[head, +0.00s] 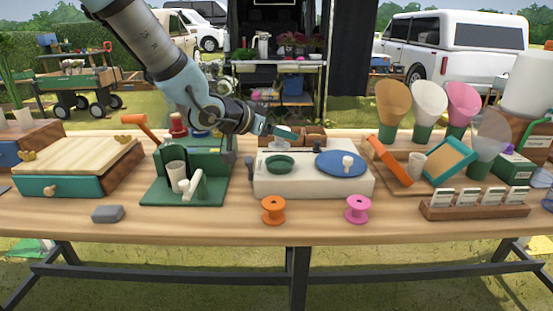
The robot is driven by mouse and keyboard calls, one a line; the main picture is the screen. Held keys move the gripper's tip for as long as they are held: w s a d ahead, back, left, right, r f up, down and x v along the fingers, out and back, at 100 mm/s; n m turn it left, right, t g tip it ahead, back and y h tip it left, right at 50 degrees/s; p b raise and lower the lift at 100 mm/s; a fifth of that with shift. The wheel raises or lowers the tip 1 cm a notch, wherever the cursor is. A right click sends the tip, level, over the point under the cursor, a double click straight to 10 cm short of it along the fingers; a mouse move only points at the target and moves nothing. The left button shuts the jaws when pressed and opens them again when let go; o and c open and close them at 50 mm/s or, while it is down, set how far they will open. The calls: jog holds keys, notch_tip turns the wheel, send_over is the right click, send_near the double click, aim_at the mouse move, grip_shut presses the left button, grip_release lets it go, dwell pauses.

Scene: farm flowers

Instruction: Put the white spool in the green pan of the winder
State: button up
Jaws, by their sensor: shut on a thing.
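The winder (315,187) is a low white box in the middle of the table. Its round green pan (279,164) is on the left of its top and looks empty. A blue disc (328,168) with a small white knob is on the right. My gripper (277,131) is above and slightly behind the green pan, pointing right and slightly down. It is shut on the white spool (286,139), which is small and partly hidden here. The spool is apart from the pan.
An orange spool (273,210) and a pink spool (358,209) stand in front of the winder. A green stand (186,188) with white pieces is to the left. Wooden boxes (293,137) are behind. A card rack (474,208) is at right.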

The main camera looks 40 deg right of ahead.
aim_at(280, 166)
jog(key=shift+f, duration=2.6)
jog(key=shift+b, duration=0.3)
jog(key=shift+f, duration=0.2)
jog(key=o, duration=1.3)
